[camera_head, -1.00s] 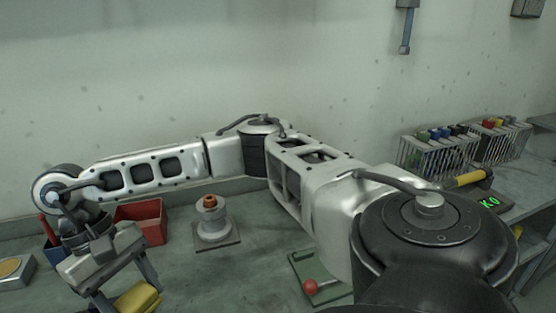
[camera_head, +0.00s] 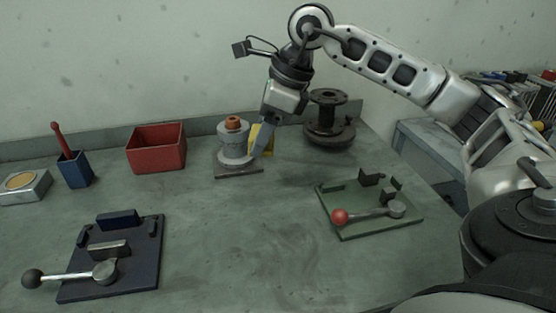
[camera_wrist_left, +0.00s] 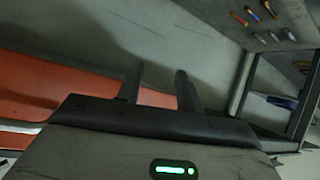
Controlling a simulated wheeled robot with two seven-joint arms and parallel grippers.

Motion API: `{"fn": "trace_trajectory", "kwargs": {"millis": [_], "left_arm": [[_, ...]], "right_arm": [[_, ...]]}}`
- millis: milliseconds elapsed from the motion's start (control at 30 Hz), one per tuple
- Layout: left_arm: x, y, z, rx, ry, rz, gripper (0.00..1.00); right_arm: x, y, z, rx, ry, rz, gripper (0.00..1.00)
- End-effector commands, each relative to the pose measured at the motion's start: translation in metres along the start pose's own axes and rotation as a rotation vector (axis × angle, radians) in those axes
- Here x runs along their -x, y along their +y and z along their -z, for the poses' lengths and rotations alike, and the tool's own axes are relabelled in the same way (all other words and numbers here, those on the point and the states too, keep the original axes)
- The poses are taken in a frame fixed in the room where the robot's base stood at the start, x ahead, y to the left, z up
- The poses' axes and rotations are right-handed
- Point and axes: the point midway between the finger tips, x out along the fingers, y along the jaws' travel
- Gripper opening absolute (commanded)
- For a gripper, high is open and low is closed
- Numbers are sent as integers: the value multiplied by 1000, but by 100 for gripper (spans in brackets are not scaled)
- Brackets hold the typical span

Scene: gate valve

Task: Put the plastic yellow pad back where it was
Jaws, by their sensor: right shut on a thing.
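The yellow pad (camera_head: 266,141) shows in the head view, partly hidden behind a finger of my right gripper (camera_head: 263,147). The right gripper is shut on the pad and points down, just right of the grey flanged valve part with an orange top (camera_head: 233,143). I cannot tell whether the pad touches the table or that part. In the left wrist view, the two fingers of my left gripper (camera_wrist_left: 158,84) stand apart with nothing between them. The left gripper does not show in the head view.
A dark flanged spool (camera_head: 328,120) stands right of the right gripper. A red bin (camera_head: 157,150), a blue cup (camera_head: 75,170) and a box with a tan disc (camera_head: 22,187) stand left. Blue (camera_head: 110,255) and green (camera_head: 370,205) lever fixtures lie in front. The table between them is clear.

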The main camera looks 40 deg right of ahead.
Motion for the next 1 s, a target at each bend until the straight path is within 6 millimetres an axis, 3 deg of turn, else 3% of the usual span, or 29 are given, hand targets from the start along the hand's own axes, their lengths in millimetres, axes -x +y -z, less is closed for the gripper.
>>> {"fn": "trace_trajectory", "kwargs": {"millis": [33, 233, 500, 867, 1000], "left_arm": [[-6, 0, -8, 4, 5, -4, 36], [-11, 2, -13, 16, 22, -16, 36], [-11, 4, -14, 25, 27, -24, 36], [-5, 5, -4, 29, 29, -26, 36], [-8, 4, -10, 30, 18, -25, 36]], "right_arm": [[0, -6, 9, -124, -1, 59, 36], [22, -26, 27, -570, -3, 248, 36], [35, -42, 38, -824, 3, 349, 36], [-4, -121, 35, -832, 4, 348, 36], [-33, -144, 43, -829, 8, 348, 36]]}}
